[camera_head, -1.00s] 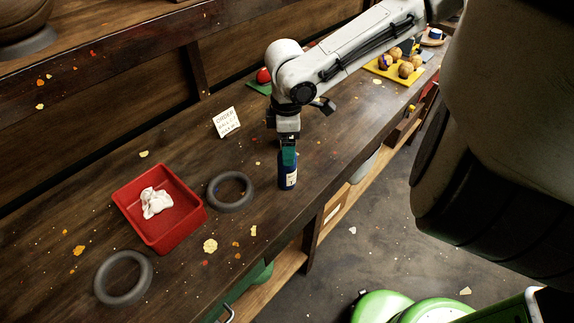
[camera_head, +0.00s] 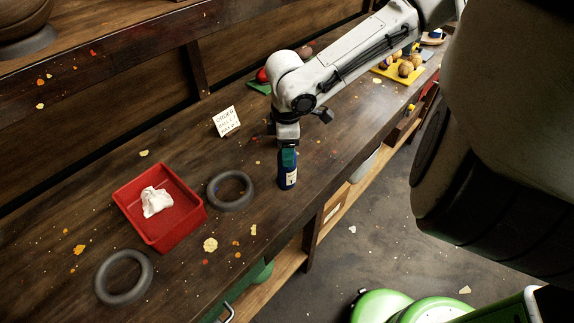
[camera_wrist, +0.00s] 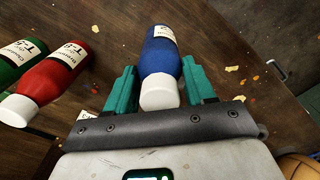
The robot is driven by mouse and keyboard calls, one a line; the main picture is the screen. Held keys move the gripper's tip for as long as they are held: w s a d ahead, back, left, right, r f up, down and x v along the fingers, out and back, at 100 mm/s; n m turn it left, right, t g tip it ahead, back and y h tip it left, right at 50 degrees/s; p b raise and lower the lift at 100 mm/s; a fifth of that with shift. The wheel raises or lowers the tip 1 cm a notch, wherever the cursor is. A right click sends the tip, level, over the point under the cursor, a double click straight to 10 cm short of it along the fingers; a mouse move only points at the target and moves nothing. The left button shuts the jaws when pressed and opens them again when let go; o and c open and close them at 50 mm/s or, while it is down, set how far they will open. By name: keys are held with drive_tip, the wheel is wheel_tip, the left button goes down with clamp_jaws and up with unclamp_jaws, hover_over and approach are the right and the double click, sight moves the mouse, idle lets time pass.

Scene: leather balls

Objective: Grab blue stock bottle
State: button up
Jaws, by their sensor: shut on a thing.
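The blue bottle (camera_head: 288,177) stands upright on the wooden workbench (camera_head: 330,140), near its front edge. It has a pale label. My gripper (camera_head: 289,156) points down over it from above, its teal fingers around the bottle's upper part. In the wrist view the blue bottle (camera_wrist: 161,55) with its white cap lies between the two teal fingers of my gripper (camera_wrist: 160,72), one on each side. My gripper is shut on it. The side of the bottle away from the head camera is hidden.
A red bottle (camera_wrist: 50,78) and a green bottle (camera_wrist: 14,60) are left of my gripper in the wrist view. A dark ring (camera_head: 230,190) lies beside the blue bottle. A red tray (camera_head: 180,233) holds a white cloth. An order card (camera_head: 226,121) stands behind.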

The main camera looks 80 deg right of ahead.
clamp_jaws()
drive_tip(key=shift+r, duration=0.15)
